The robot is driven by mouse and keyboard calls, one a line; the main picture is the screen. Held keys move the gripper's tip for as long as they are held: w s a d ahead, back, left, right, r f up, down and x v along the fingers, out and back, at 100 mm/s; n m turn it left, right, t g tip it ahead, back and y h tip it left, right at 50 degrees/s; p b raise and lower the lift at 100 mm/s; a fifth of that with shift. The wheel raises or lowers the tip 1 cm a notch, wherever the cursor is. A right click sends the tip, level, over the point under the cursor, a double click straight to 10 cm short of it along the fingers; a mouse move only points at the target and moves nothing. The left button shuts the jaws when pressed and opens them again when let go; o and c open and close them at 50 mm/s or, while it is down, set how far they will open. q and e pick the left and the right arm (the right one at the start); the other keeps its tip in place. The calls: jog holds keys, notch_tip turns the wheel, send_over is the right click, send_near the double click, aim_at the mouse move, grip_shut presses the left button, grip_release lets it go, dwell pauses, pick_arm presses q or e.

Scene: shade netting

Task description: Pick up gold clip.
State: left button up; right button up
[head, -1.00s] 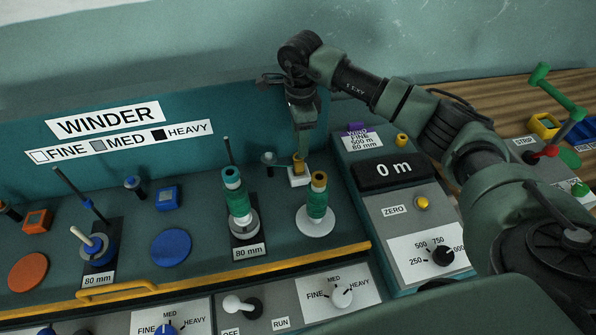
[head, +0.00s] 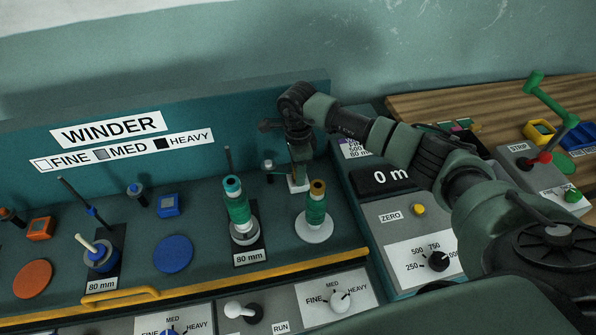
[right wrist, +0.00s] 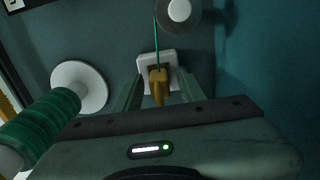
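The gold clip (right wrist: 158,85) stands on a small white block (right wrist: 172,57) in the right wrist view. A green thread runs up from the block in that view. My right gripper (right wrist: 160,92) has one finger on each side of the clip, with a gap on both sides, so it is open around the clip. In the head view my right gripper (head: 300,172) points down over the white block (head: 298,186), and the clip is hidden behind it. My left gripper is not in view.
A green spool (head: 316,205) on a white disc stands just in front of my right gripper. Another green spool (head: 238,208) stands on a spindle to the left. The winder's back panel (head: 250,125) rises behind. A counter box (head: 385,178) lies to the right.

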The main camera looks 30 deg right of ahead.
grip_shut()
jog(key=shift+r, duration=0.15)
notch_tip(320, 180, up, 20)
jog(key=b, duration=0.3)
